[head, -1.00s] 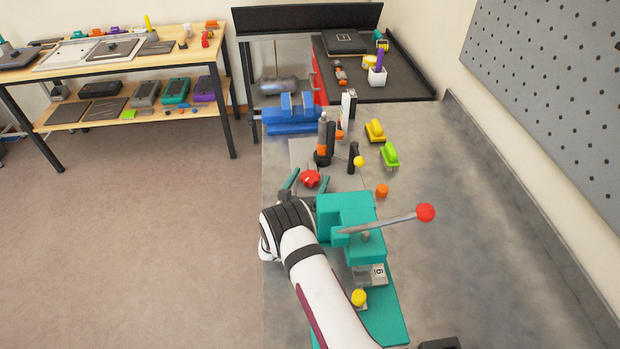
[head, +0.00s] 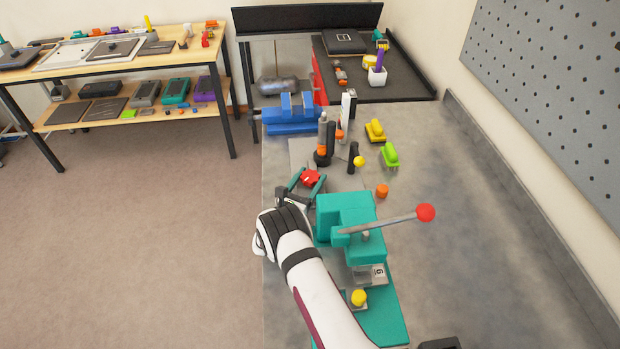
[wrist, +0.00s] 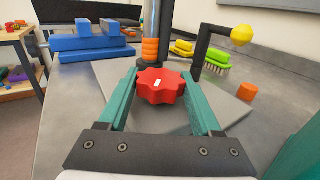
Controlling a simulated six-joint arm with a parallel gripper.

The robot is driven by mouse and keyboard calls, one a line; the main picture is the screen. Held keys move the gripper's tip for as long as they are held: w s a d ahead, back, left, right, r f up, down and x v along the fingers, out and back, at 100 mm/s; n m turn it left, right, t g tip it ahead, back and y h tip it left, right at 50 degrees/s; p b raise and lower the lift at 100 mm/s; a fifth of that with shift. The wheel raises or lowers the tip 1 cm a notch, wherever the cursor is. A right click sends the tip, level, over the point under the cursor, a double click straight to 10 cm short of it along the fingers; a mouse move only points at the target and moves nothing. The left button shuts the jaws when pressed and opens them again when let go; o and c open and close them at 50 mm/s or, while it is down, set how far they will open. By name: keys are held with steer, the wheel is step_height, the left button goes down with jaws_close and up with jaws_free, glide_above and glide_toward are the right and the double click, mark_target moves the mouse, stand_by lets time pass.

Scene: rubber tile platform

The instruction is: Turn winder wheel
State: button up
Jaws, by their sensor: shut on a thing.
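The winder wheel is a red lobed knob (head: 311,178) with a small white mark on top. In the wrist view the wheel (wrist: 161,87) sits between my two teal fingers, above a grey plate (wrist: 219,102). My gripper (head: 310,181) is shut on the wheel, one finger on each side; it also shows in the wrist view (wrist: 162,80). Just behind the wheel stands an upright grey post (head: 323,131) with orange coils (wrist: 150,50) low on it. The wheel's underside and shaft are hidden.
A crank arm with a yellow ball (wrist: 241,35) rises at the right of the wheel. A teal press (head: 348,221) with a red-ended lever stands close to my arm's right. A blue vise (head: 290,121), brushes (head: 390,156) and an orange cylinder (head: 382,191) are nearby. The bench's right side is clear.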

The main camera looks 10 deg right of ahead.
steer(key=m+g+h, duration=0.3)
steer(key=h, duration=0.1)
steer(key=shift+m+g, duration=0.3)
steer(key=shift+m, duration=0.1)
steer(key=o, duration=1.4)
steer(key=shift+a, duration=0.1)
steer(key=v, duration=1.5)
steer(key=shift+s+a+f, duration=0.1)
steer(key=shift+s+a, duration=0.1)
steer(key=shift+a, duration=0.1)
